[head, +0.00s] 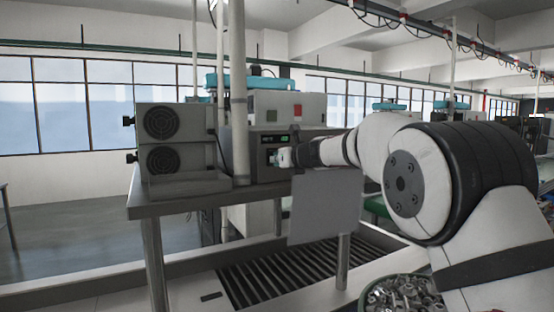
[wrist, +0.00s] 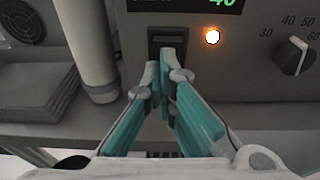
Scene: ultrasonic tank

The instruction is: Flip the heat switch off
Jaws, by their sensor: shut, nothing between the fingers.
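The heat switch (wrist: 158,37) is a dark rocker in a black frame on the grey control panel (wrist: 255,85), just under a label in the wrist view. My gripper (wrist: 169,62) is shut and empty. Its teal fingertips are at the lower part of the switch and cover some of it; I cannot tell whether they touch it. A round amber lamp (wrist: 212,36) right of the switch is lit. In the head view my gripper (head: 285,157) is at the front of the control box (head: 262,170), below its small green display (head: 284,138), and hides the switch.
A dial knob (wrist: 292,57) is right of the lamp, and a green display (wrist: 200,4) is above. A pale vertical pipe (head: 239,90) stands just left of the panel. Further left are two stacked fan units (head: 172,140) on a metal table (head: 150,207).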

